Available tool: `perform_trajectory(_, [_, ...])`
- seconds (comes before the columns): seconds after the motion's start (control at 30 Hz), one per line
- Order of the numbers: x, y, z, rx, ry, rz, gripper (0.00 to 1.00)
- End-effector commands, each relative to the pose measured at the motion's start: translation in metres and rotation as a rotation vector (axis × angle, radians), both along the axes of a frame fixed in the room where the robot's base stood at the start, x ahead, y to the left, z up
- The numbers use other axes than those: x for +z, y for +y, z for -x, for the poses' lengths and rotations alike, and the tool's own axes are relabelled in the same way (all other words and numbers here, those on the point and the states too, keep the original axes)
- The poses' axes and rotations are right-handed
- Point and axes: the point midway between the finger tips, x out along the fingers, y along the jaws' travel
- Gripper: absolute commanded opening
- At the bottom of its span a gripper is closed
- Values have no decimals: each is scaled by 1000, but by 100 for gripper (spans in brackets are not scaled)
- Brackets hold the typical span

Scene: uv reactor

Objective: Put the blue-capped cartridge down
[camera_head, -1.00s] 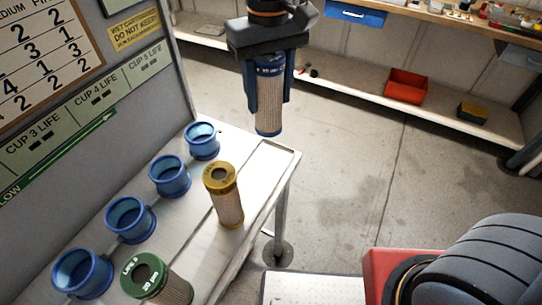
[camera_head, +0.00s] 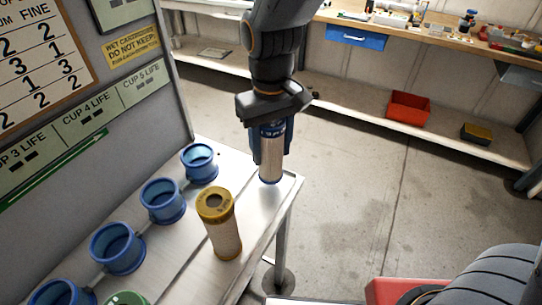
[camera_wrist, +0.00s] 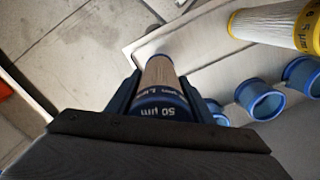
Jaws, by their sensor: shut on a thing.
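The blue-capped cartridge (camera_head: 271,162) stands upright in my gripper (camera_head: 272,146), over the far right corner of the white table (camera_head: 240,163). Its pale pleated body and blue lower end show below the fingers. I cannot tell whether the lower end touches the table top. In the wrist view my gripper (camera_wrist: 160,88) has a finger on each side of the cartridge, and its blue cap (camera_wrist: 160,108) reads "50 µm".
A yellow-capped cartridge (camera_head: 222,232) stands nearer on the table. Several blue cups (camera_head: 199,162) line its left side by the grey panel (camera_head: 95,95). A green-topped cartridge (camera_head: 127,299) is at the bottom edge. Floor lies beyond the table's right edge.

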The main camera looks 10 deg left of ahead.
Motion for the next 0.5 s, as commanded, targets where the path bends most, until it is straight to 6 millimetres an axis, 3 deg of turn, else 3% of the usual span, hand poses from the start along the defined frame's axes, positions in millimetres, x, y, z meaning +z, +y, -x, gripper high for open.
perform_trajectory(0.2, [-27, 0, 1, 1, 3, 2, 22])
perform_trajectory(0.5, [-29, 0, 0, 1, 0, 0, 22])
